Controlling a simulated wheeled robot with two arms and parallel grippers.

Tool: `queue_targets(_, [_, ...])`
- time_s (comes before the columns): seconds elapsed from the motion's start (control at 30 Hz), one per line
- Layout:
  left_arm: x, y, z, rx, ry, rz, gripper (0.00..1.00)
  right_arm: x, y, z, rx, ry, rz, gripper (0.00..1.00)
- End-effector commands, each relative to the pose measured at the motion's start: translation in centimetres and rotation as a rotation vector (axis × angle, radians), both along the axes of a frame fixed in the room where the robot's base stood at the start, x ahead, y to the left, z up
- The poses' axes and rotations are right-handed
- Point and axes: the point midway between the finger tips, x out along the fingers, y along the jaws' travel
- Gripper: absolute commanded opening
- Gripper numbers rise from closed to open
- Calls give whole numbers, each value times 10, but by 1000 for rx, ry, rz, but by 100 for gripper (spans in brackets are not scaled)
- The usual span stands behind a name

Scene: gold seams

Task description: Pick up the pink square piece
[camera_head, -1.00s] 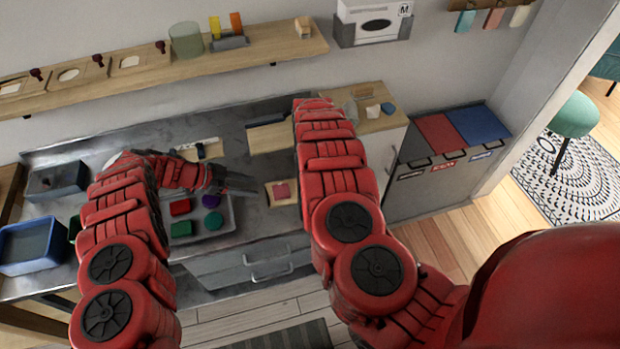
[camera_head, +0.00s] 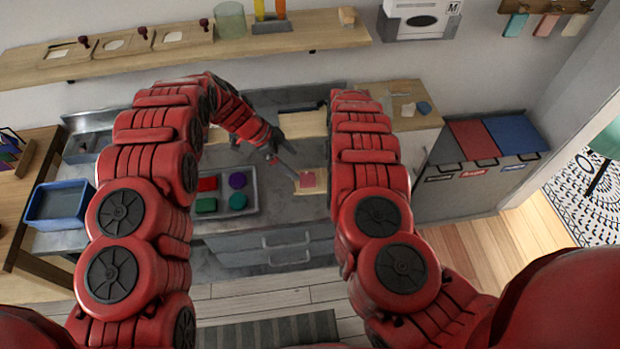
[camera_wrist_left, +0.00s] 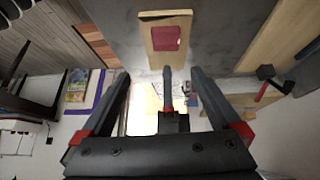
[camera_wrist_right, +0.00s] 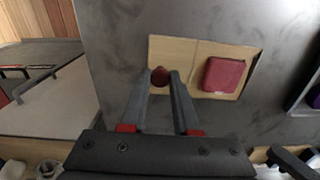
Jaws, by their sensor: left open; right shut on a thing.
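The pink square piece (camera_head: 307,180) lies on a small wooden board (camera_head: 321,188) on the grey counter. Both also show in the left wrist view, the piece (camera_wrist_left: 166,38) ahead of my left gripper (camera_wrist_left: 160,75), which is open and empty. In the head view my left gripper (camera_head: 287,163) is just left of the board, apart from the piece. In the right wrist view my right gripper (camera_wrist_right: 159,76) is shut on the board's dark red knob (camera_wrist_right: 160,75), with the pink piece (camera_wrist_right: 223,74) to its right. The right arm hides my right gripper in the head view.
A metal tray (camera_head: 252,203) with red, purple and green pieces stands left of the board. A blue bin (camera_head: 58,204) is at the far left. A wooden shelf (camera_head: 330,38) runs along the wall. A wooden block counter (camera_head: 425,118) stands at right.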

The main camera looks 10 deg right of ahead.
Motion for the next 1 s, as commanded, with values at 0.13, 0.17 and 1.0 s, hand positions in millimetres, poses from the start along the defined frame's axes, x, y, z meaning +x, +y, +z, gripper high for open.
queue_targets(0.13, [1, 3, 15, 120, -32, -14, 98, 0, 0, 0, 0, 0, 0, 0])
queue_targets(0.17, [1, 4, 17, 137, -37, -16, 98, 0, 0, 0, 0, 0, 0, 0])
queue_targets(1.0, [5, -26, -65, 174, -50, -17, 98, 0, 0, 0, 0, 0, 0, 0])
